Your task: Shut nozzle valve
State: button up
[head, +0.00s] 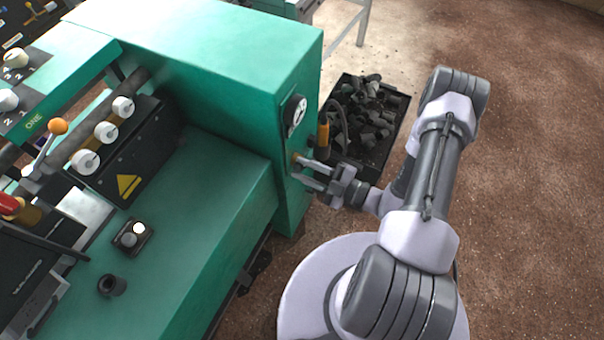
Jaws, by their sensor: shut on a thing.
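The nozzle valve (295,157) shows as a small brass-coloured piece low on the right end face of the green machine (240,65). My gripper (298,168) reaches in from the right, its fingertips at that face. It is shut on the valve, which the fingers partly cover. The valve's exact turn cannot be told at this size. An orange nozzle handle (323,136) with a dark hose hangs upright just above and right of the fingers, beside the machine's edge.
A round black-and-white dial (295,115) sits above the valve. A black tray (400,130) of dark plugs stands on the floor behind my gripper. Control knobs (106,131) and an orange-tipped lever (57,126) are on the machine at left. Brown floor is free at right.

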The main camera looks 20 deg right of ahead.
jog(key=shift+w+d+r+m+p, duration=0.25)
jog(key=shift+w+d+m+p, duration=0.05)
jog(key=shift+m, duration=0.5)
jog(key=shift+w+d+r+m+p, duration=0.25)
jog(key=shift+m, duration=0.55)
jog(key=shift+w+d+r+m+p, duration=0.25)
jog(key=shift+w+d+m+p, duration=0.05)
jog(key=shift+m, duration=0.5)
jog(key=shift+w+d+m, duration=0.35)
jog(key=shift+m, duration=0.6)
jog(key=shift+w+d+m, duration=0.35)
jog(key=shift+m, duration=0.6)
jog(key=o, duration=1)
jog(key=shift+v, duration=2)
